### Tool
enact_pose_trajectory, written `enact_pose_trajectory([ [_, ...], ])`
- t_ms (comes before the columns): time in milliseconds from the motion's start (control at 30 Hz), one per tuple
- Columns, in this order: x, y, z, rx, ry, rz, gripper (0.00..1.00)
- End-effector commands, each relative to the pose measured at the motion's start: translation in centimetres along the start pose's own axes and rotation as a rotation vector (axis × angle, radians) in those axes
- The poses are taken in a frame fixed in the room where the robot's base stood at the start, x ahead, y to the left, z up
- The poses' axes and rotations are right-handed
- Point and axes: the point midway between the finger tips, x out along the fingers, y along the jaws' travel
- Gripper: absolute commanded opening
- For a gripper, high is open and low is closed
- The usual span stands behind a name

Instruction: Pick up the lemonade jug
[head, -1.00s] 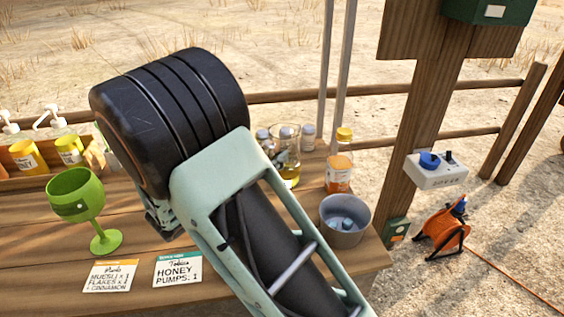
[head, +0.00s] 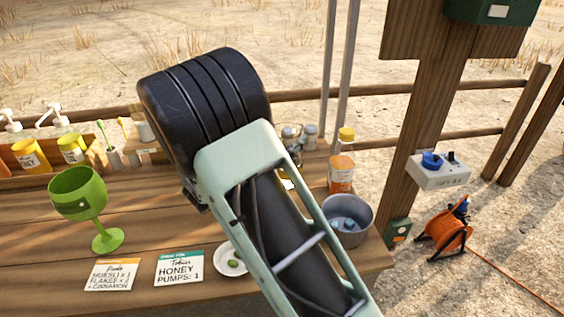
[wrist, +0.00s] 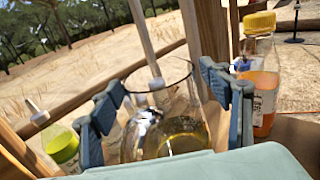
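The lemonade jug is clear glass with yellow liquid low inside. In the wrist view the jug (wrist: 178,135) stands upright in front of my gripper (wrist: 164,95). One finger is at its left and one at its right. The fingers are apart, and I cannot tell whether either touches the glass. In the head view the jug (head: 293,152) shows only as a sliver behind my arm, which hides the fingers and most of the jug.
An orange-juice bottle with a yellow cap (head: 341,165) stands right of the jug, with a grey pot (head: 346,222) in front. A green goblet (head: 79,195), two cards and a small white plate (head: 230,262) are on the wooden table. A wooden post (head: 425,130) rises at the right.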

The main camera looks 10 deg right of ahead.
Motion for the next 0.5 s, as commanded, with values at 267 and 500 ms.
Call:
enact_pose_trajectory([
  [267, -0.03, 0.00, 0.01, 0.000, 0.000, 0.000, 0.37],
  [500, -0.04, 0.00, 0.01, 0.001, 0.000, 0.000, 0.10],
])
